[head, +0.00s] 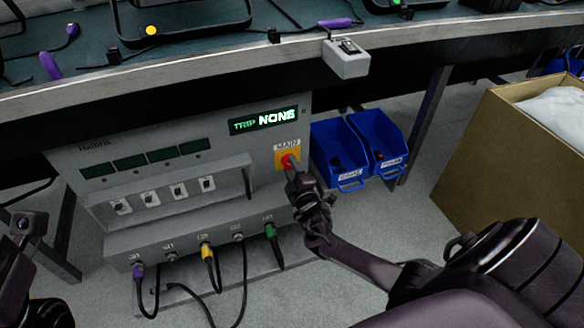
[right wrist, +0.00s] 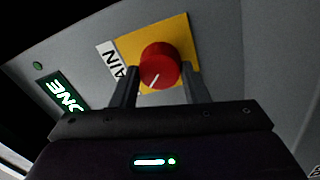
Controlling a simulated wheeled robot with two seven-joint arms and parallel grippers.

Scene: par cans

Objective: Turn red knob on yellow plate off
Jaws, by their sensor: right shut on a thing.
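The red knob (right wrist: 160,65) sits on a yellow plate (right wrist: 128,48) beside a label ending in "AIN". In the head view the red knob (head: 287,161) and the yellow plate (head: 279,157) are on the right side of the grey power unit (head: 190,231), under the label "MAIN". My right gripper (head: 291,170) is at the knob. In the right wrist view its two fingers stand on either side of the knob, shut on it. A white pointer line on the knob shows slanted. Part of my left arm shows at the left edge of the head view; its fingertips cannot be made out.
A green display (head: 263,120) reads "TRIP NONE". Cables with purple, yellow and green plugs hang from the unit's lower front. Blue bins (head: 336,152) stand right of the knob. A cardboard box (head: 501,147) is at the right. The table edge (head: 200,70) overhangs above.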

